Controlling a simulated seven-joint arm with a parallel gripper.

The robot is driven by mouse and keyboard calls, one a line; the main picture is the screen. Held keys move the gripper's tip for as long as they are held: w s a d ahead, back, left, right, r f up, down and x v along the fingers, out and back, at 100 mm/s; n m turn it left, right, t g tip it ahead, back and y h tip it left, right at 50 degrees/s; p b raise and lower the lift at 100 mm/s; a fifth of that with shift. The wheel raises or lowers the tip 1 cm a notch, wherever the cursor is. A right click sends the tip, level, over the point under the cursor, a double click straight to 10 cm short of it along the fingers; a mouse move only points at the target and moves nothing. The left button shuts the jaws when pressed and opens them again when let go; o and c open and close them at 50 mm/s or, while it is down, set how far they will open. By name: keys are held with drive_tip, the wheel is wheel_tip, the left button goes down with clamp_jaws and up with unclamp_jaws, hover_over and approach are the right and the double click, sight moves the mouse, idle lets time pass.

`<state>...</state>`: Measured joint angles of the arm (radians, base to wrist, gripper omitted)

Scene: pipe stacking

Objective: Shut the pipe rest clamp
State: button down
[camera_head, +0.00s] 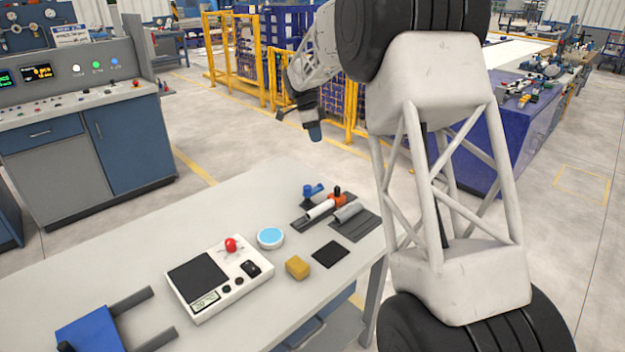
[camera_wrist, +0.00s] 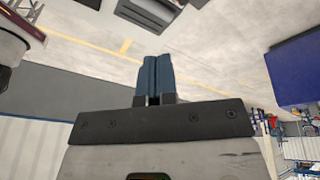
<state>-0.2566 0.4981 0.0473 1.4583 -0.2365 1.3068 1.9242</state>
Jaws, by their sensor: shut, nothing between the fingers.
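The pipe rest (camera_head: 300,226) is a dark base near the table's far right corner. A white pipe (camera_head: 320,209) lies on it. A blue part (camera_head: 312,190) stands at its back, and an orange part (camera_head: 337,199) with a black knob is at the pipe's right end. I cannot tell which of these is the clamp, or whether it is open. My gripper (camera_head: 316,136) hangs high above and beyond the table, well apart from the rest. In the wrist view its two blue fingers (camera_wrist: 155,58) are together, with nothing between them.
A grey pipe (camera_head: 349,211) lies on a dark plate beside the rest. A black pad (camera_head: 331,254), yellow block (camera_head: 297,267), blue-topped disc (camera_head: 270,237), white device with a red knob (camera_head: 231,244) and blue fixture (camera_head: 90,328) are on the table. Yellow fencing (camera_head: 241,60) stands behind.

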sight(313, 188)
drive_tip(key=w+a+f+m+h, duration=0.1)
drive_tip(key=w+a+f+m, duration=0.3)
drive_tip(key=w+a+f, duration=0.4)
wheel_tip(313, 188, down, 4)
drive_tip(key=shift+w+a+r+g, duration=0.2)
drive_tip(key=shift+w+g, duration=0.2)
drive_tip(key=shift+w, duration=0.55)
drive_tip(key=shift+f, duration=0.15)
drive_tip(key=x, duration=1)
drive_tip(key=shift+s+d, duration=0.15)
drive_tip(key=shift+d, duration=0.4)
drive_tip(key=shift+s+d, duration=0.2)
drive_tip(key=shift+d, duration=0.35)
drive_tip(key=shift+s+d, duration=0.4)
drive_tip(key=shift+d, duration=0.35)
